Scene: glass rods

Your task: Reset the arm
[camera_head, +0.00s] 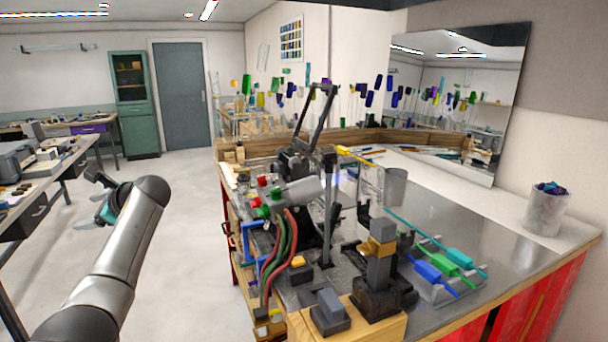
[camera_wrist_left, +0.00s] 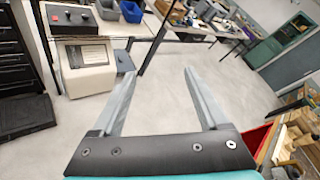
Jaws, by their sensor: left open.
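My left gripper (camera_head: 96,203) shows past that joint, over the open floor to the left of the workbench. In the left wrist view my left gripper (camera_wrist_left: 158,76) has its two long grey fingers spread apart. Only pale floor shows between them, and they hold nothing. My right arm and right gripper are not in view.
A metal-topped workbench (camera_head: 503,235) on the right carries a torch (camera_head: 298,190) with hoses, a clamp stand (camera_head: 378,270) and coloured glass rods (camera_head: 440,265). A side bench (camera_head: 60,170) stands at the left. Pale floor (camera_head: 190,220) is free between them.

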